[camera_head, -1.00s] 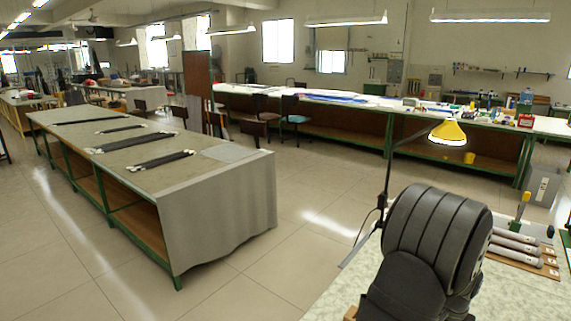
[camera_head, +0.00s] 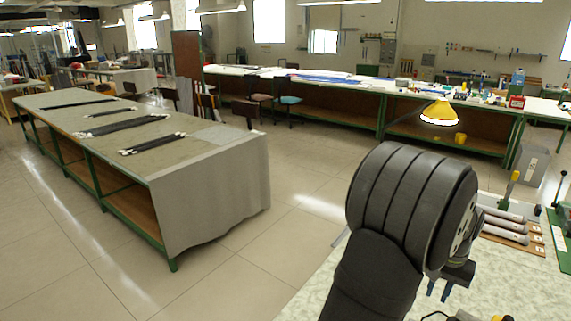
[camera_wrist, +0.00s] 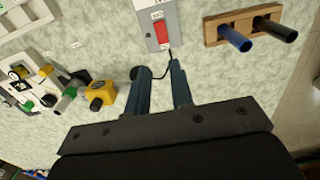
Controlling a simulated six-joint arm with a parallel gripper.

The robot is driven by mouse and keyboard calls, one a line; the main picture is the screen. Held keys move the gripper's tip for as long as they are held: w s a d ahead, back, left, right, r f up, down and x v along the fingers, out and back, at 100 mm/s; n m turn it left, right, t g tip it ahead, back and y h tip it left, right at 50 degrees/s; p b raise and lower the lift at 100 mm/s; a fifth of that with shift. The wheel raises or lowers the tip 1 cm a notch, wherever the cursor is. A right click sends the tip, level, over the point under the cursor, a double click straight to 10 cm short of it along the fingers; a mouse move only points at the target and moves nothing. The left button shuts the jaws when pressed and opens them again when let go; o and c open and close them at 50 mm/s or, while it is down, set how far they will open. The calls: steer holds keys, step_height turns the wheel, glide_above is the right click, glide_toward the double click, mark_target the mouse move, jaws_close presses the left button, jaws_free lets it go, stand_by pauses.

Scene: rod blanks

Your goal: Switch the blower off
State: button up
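In the wrist view a grey box (camera_wrist: 158,12) with a red rocker switch (camera_wrist: 161,32) and a small white label lies at the top centre, on the pale mottled bench top. A dark cable runs from its lower end. My gripper (camera_wrist: 162,72) is open and empty; its two blue-grey fingers point toward the box, their tips a little short of it in the picture. Their height above the bench is hard to tell. In the head view my gripper (camera_head: 438,294) is at the lower right, partly hidden by my arm. I cannot make out the switch box there.
In the wrist view a wooden rack (camera_wrist: 228,28) with blue and black handles stands right of the box. A yellow-and-black device (camera_wrist: 102,92) and a white fixture (camera_wrist: 32,85) lie left.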

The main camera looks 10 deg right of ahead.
steer(key=o, duration=0.3)
steer(key=shift+w+d+r, duration=0.15)
steer(key=shift+w+r, duration=0.1)
steer(key=shift+r, duration=0.6)
steer(key=shift+o, duration=0.4)
step_height(320, 180, down, 18)
steer(key=shift+r, duration=0.15)
